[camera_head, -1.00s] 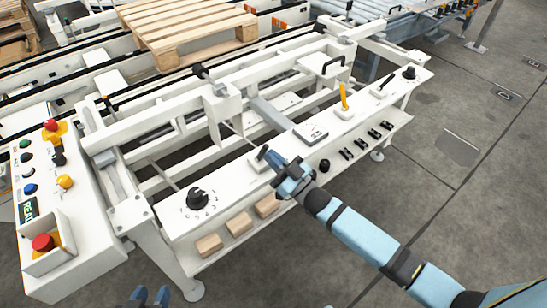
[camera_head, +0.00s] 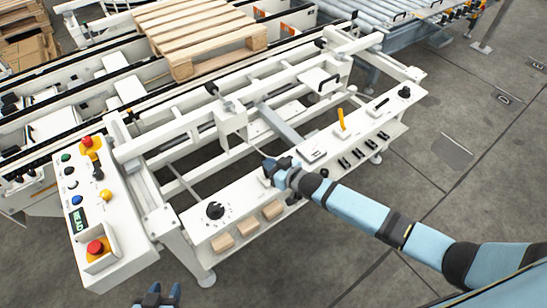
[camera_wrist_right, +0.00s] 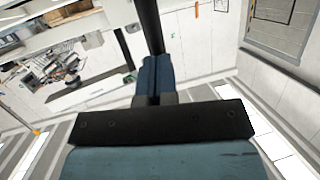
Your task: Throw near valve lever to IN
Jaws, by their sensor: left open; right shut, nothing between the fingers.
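The white control ledge (camera_head: 236,220) carries a row of levers. My right gripper (camera_head: 276,166) is shut and empty at the near lever's place. It covers most of that black lever, so I cannot tell the lever's angle or whether they touch. In the right wrist view the shut blue fingers (camera_wrist_right: 155,78) point at a dark post (camera_wrist_right: 149,24), which may be the lever. A yellow lever (camera_head: 340,119) stands further along, then a low black lever (camera_head: 381,104). My left gripper (camera_head: 158,295) is open and empty at the bottom edge, away from the ledge. No IN label is readable.
A black rotary knob (camera_head: 215,210) and several wooden blocks (camera_head: 247,225) sit left of my right gripper. A button box (camera_head: 97,215) with red stops stands at the left. A wooden pallet (camera_head: 200,35) lies behind the frame. The floor (camera_head: 440,185) at right is clear.

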